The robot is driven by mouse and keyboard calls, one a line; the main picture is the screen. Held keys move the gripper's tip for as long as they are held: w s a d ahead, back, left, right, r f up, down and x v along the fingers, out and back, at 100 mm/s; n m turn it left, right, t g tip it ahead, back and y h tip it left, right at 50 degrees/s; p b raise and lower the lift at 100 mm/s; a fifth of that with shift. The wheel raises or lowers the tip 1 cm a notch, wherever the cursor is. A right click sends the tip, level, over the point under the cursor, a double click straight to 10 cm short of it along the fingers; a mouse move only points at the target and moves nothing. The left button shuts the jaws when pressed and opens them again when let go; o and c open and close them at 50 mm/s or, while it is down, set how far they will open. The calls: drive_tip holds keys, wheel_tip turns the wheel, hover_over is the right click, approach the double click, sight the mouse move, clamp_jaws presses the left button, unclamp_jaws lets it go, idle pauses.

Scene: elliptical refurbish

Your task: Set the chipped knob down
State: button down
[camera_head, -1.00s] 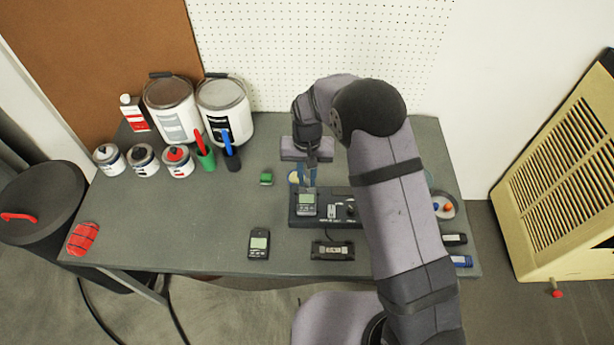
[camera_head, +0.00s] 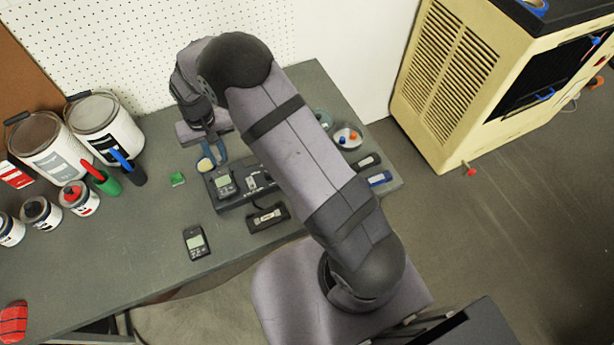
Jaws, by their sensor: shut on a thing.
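My gripper (camera_head: 212,157), with blue fingers, points down over the back of the grey workbench (camera_head: 150,240), just behind the black device tray. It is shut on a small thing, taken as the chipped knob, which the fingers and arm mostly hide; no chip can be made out. A pale yellowish round patch (camera_head: 205,164) shows at the fingers; I cannot tell whether it is held or lies behind them. The height of the fingertips above the bench is unclear.
A black tray (camera_head: 236,202) with a handheld meter (camera_head: 225,184) is in front of the gripper. Paint cans (camera_head: 105,128) stand further left.

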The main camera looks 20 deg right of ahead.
drive_tip(key=w+d+r+m+b, duration=0.1)
drive_tip(key=d+r+m, duration=0.2)
drive_tip(key=d, duration=0.8)
drive_tip(key=w+d+r+m+b, duration=0.1)
drive_tip(key=d+r+m+b, duration=0.1)
drive_tip(key=d, duration=0.9)
drive_tip(key=s+d+m, duration=0.2)
drive_tip(key=s+d, duration=0.5)
drive_tip(key=s, duration=0.4)
drive_tip(key=s+a+f+n, duration=0.2)
drive_tip(key=s+f+n, duration=0.3)
drive_tip(key=s+n, duration=0.2)
drive_tip(key=shift+s+a+f+b, duration=0.15)
drive_tip(key=shift+a+b, duration=0.15)
drive_tip(key=shift+b, duration=0.05)
drive_tip(key=shift+f, duration=0.1)
drive_tip(key=shift+f+p, duration=0.35)
drive_tip(key=shift+f, duration=4.6)
